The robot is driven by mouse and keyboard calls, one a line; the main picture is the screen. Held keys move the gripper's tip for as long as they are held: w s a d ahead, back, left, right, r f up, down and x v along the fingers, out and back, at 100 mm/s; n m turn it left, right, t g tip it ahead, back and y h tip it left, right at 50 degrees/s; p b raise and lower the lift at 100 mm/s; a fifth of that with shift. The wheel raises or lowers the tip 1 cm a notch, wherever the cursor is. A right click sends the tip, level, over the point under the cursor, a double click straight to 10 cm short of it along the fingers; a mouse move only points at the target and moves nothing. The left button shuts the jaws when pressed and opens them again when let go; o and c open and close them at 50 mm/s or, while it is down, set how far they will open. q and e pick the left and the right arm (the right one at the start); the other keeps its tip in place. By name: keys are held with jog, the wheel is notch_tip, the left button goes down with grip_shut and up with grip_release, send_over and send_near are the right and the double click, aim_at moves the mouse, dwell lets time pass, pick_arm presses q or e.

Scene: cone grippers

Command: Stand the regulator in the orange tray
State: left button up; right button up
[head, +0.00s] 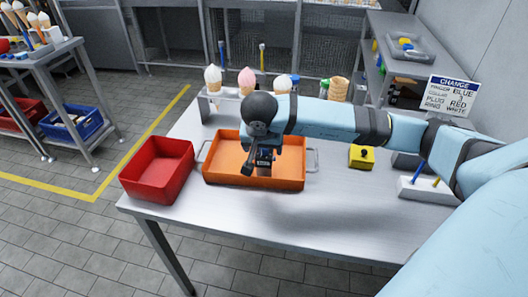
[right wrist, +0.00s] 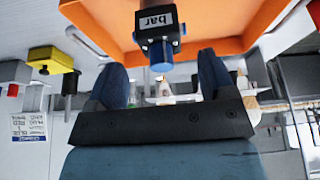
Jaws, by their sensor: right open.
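The regulator (right wrist: 160,38) is a small black block with a white "bar" label and a blue knob. In the right wrist view, which is upside down, it shows at the top with its knob towards my gripper, so it appears upright. The orange tray (head: 222,172) is on the table in the head view; its orange surface (right wrist: 100,22) lies behind the regulator in the right wrist view. My right gripper (head: 259,163) is over the tray, and its fingers (right wrist: 164,80) are open with the knob between or just beyond their tips. Contact with the tray floor cannot be told. My left gripper is not in view.
A red bin (head: 157,170) stands left of the tray. A rack with several ice cream cones (head: 247,82) stands behind it. A yellow box with a black knob (head: 362,157) and a holder with pens (head: 424,190) are to the right. The table's front is clear.

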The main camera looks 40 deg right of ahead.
jog(key=v, duration=0.6)
jog(key=shift+s+r, duration=0.1)
dwell(0.4)
